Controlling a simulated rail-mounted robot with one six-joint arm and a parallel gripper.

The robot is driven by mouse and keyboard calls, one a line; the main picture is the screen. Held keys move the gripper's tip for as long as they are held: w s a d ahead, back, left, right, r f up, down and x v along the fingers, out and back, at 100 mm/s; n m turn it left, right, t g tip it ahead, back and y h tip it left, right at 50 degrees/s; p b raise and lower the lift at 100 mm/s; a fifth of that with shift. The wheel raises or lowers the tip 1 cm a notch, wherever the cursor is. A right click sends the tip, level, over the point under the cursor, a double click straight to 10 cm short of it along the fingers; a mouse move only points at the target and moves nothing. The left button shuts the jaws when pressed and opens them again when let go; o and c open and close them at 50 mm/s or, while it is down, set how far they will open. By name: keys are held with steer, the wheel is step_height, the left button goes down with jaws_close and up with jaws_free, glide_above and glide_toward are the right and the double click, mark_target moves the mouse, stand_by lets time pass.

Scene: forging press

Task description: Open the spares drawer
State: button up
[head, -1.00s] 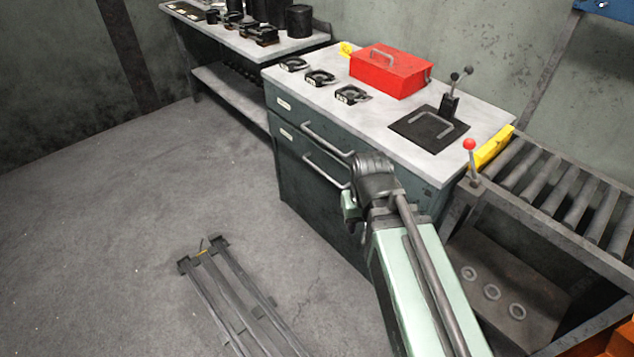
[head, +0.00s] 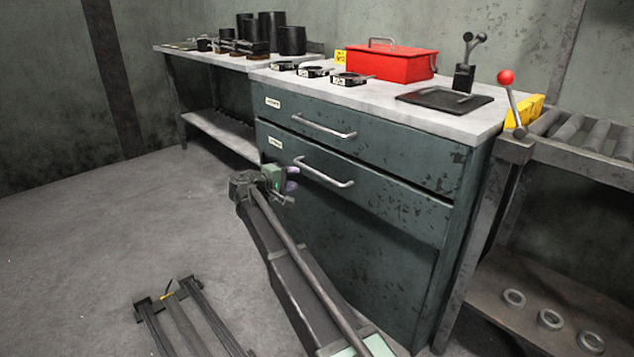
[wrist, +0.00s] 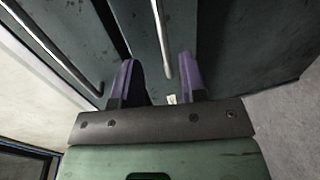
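The dark green cabinet has two drawers, both shut. The upper drawer (head: 375,148) and the lower drawer (head: 390,198) each carry a bar handle and a small label that I cannot read, so I cannot tell which is the spares drawer. My gripper (head: 292,179) is near the left end of the lower handle (head: 328,176). In the wrist view my gripper (wrist: 156,62) is open, its two purple fingers apart. The lower handle (wrist: 161,40) shows between them, with no visible contact. The upper handle (wrist: 55,48) lies to the left there.
A roller conveyor (head: 590,138) with a red-knobbed lever (head: 508,80) stands right. A rail (head: 185,315) lies on the floor. Open floor is left.

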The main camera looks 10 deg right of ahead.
mark_target(315, 173)
steer(key=b+x, duration=0.2)
steer(key=x, duration=0.8)
steer(key=shift+w+d+f, duration=0.15)
steer(key=shift+w+d, duration=0.05)
steer(key=shift+d, duration=0.15)
jaws_close()
